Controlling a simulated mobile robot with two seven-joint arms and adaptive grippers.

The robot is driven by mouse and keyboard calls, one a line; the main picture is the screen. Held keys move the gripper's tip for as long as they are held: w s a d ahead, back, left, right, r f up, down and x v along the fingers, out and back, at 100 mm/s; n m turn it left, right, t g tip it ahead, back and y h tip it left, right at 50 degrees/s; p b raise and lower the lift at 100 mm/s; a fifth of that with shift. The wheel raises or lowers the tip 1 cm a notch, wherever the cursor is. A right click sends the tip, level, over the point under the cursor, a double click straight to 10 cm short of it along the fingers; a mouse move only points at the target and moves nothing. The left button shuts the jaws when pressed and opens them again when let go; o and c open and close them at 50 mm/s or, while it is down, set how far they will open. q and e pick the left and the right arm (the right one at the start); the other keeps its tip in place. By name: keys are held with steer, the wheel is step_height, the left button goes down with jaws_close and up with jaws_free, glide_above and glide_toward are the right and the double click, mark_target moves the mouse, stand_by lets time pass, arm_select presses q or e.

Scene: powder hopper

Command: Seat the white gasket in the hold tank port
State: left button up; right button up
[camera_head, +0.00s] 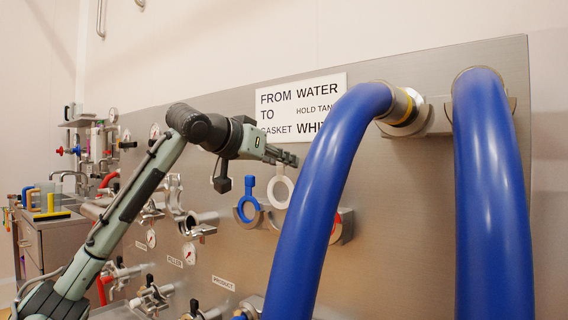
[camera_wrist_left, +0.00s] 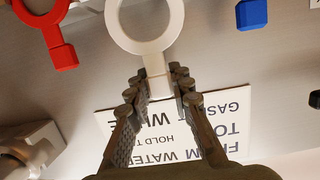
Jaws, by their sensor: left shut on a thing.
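The white gasket (camera_head: 278,203), a ring with a tab, is at the panel just below my left gripper (camera_head: 288,158). In the left wrist view, my left gripper (camera_wrist_left: 158,82) is shut on the tab of the white gasket (camera_wrist_left: 157,83), with the ring beyond the fingertips. A blue gasket (camera_head: 249,187) hangs left of the white one in the head view. A red gasket (camera_wrist_left: 63,57) shows in the wrist view. I cannot tell which fitting is the hold tank port. My right gripper is not in view.
Two thick blue hoses (camera_head: 325,180) (camera_head: 490,190) stand in front of the steel panel (camera_head: 420,200), close to the right of the gripper. A sign (camera_head: 300,104) is above it. Valves and pipe fittings (camera_head: 190,222) crowd the lower left. A cart (camera_head: 55,240) stands far left.

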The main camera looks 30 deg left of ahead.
arm_select(q)
steer(key=s+b, duration=0.2)
steer(key=s, duration=0.6)
steer(key=shift+s+a, duration=0.2)
steer(key=shift+a, duration=0.15)
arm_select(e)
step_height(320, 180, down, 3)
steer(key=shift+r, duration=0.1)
arm_select(q)
steer(key=shift+b, duration=0.3)
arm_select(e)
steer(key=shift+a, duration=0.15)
